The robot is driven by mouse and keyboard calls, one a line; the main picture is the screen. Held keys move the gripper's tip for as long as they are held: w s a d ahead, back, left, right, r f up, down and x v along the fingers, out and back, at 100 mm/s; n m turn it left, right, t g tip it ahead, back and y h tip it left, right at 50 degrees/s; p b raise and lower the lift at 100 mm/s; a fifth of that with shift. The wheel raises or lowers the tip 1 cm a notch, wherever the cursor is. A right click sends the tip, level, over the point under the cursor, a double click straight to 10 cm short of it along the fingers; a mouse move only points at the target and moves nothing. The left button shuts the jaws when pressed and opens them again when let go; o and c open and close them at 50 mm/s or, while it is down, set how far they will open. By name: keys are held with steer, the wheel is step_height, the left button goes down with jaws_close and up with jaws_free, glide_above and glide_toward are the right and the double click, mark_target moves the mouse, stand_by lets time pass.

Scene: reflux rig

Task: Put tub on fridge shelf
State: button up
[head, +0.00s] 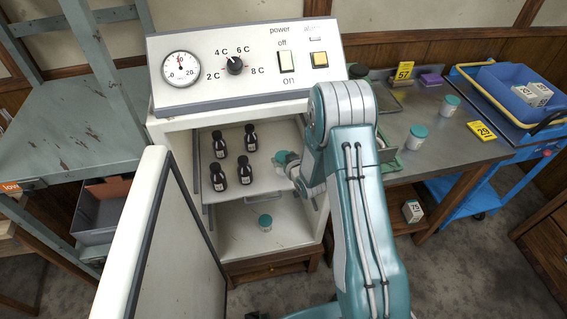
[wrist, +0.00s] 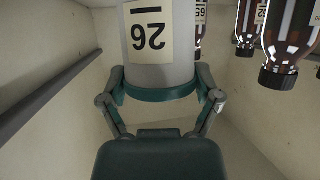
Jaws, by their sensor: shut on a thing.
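A tub with a teal lid (head: 281,157) is at my gripper (head: 289,168), inside the open fridge at the right of the upper shelf (head: 262,184). In the wrist view the tub (wrist: 150,50) shows a pale grey body and a numbered label. My gripper's fingers (wrist: 161,88) are shut on it around the teal lid, one on each side. The picture there is upside down, and the tub's base is out of frame. I cannot tell whether the tub touches the shelf. My arm hides part of the fridge's right side.
Several dark bottles (head: 245,170) stand on the shelf's left and middle. Another teal-lidded tub (head: 265,222) stands on the fridge floor. The open fridge door (head: 150,240) is at left. The bench (head: 445,135) at right holds more tubs and yellow number cards.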

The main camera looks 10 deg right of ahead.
steer(key=shift+d+f, duration=0.95)
steer(key=shift+f, duration=0.25)
steer(key=shift+a, duration=0.45)
steer(key=o, duration=1)
steer(key=shift+a, duration=0.25)
steer(key=shift+o, duration=0.2)
steer(key=shift+d, duration=0.45)
steer(key=v, duration=1.2)
steer(key=s+r+m+g+h, duration=0.1)
steer(key=s+r+g+h, duration=0.1)
steer(key=r, duration=0.8)
steer(key=s+r+g+h, duration=0.1)
steer(key=s+r+g, duration=0.15)
steer(key=r, duration=0.65)
steer(key=s+a+r+g, duration=0.1)
steer(key=s+r, duration=0.2)
steer(key=s, duration=0.4)
steer(key=s+r+m+g, duration=0.1)
steer(key=s+r, duration=0.3)
steer(key=s, duration=0.3)
steer(key=s+a+r+g, duration=0.1)
steer(key=s+r, duration=0.3)
steer(key=s, duration=0.3)
steer(key=shift+s+a, duration=0.2)
steer(key=shift+a, duration=0.15)
